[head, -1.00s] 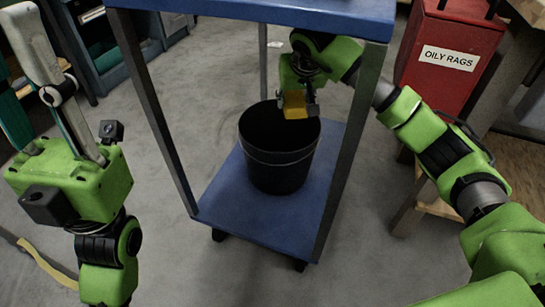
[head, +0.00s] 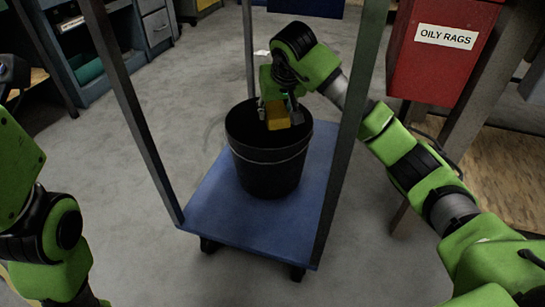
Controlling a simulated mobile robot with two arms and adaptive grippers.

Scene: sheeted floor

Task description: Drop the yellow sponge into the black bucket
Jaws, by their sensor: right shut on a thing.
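The yellow sponge (head: 278,117) is held in my right gripper (head: 278,108), which is shut on it. The sponge hangs at the mouth of the black bucket (head: 268,165), over its opening; I cannot tell how far below the rim it reaches. The bucket stands upright on the blue lower shelf of a cart (head: 218,215). My left arm is at the left edge, and its gripper is out of the frame.
Grey cart posts (head: 130,115) rise on both sides of the bucket, and my right arm reaches in past the right one. A red bin labelled "OILY RAGS" (head: 440,65) stands at the right. Blue-grey cabinets (head: 95,60) stand at the back left. Grey floor is open left of the cart.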

